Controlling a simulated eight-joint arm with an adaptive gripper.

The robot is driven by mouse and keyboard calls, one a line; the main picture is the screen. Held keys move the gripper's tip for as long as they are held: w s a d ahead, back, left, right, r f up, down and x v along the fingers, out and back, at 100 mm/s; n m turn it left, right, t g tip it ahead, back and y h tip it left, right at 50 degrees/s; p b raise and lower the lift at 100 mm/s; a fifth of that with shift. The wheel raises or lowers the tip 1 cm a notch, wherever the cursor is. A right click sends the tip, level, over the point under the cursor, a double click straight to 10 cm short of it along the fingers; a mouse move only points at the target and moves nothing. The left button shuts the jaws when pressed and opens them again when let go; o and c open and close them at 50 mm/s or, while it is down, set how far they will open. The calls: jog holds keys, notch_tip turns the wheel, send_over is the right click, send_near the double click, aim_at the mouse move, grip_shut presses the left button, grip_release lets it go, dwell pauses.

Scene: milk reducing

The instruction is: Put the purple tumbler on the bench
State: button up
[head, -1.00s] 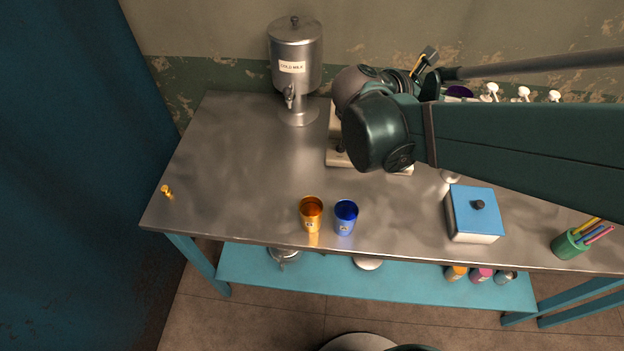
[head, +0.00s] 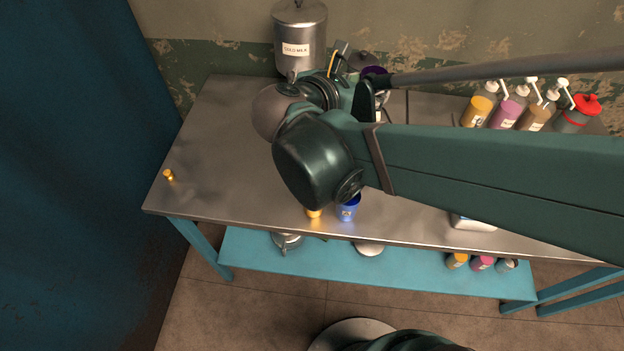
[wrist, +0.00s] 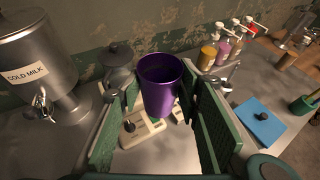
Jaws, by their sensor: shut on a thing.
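The purple tumbler (wrist: 160,88) is upright between the two green fingers of my gripper (wrist: 162,100) in the wrist view, and my gripper is shut on it. It appears held above the bench, in front of the back wall. The metal bench (head: 215,170) stands below my arm.
A cold milk dispenser (head: 301,35) stands at the back. A pale device (wrist: 142,131) lies below the tumbler. Several pump bottles (head: 505,106) line the back right. A blue-lidded box (wrist: 260,120) and green pen cup (wrist: 302,105) are at right. The bench's left part is mostly clear.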

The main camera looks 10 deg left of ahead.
jog(key=s+a+n+t+y, duration=0.1)
jog(key=s+a+n+y, duration=0.35)
jog(key=s+a, duration=0.65)
jog(key=s+a+n+t+y, duration=0.1)
jog(key=s+a+n+y, duration=0.5)
jog(key=a, duration=1)
notch_tip(320, 180, down, 11)
jog(key=s+m+h, duration=0.1)
jog(key=m, duration=0.1)
jog(key=shift+s+d+b, duration=0.15)
jog(key=shift+b, duration=0.15)
jog(key=shift+f, duration=0.2)
jog(key=shift+f+b, duration=1.2)
jog(key=shift+f, duration=1.6)
jog(key=shift+f+b, duration=0.85)
jog(key=shift+f, duration=1.2)
jog(key=shift+f, duration=0.15)
jog(key=o, duration=0.9)
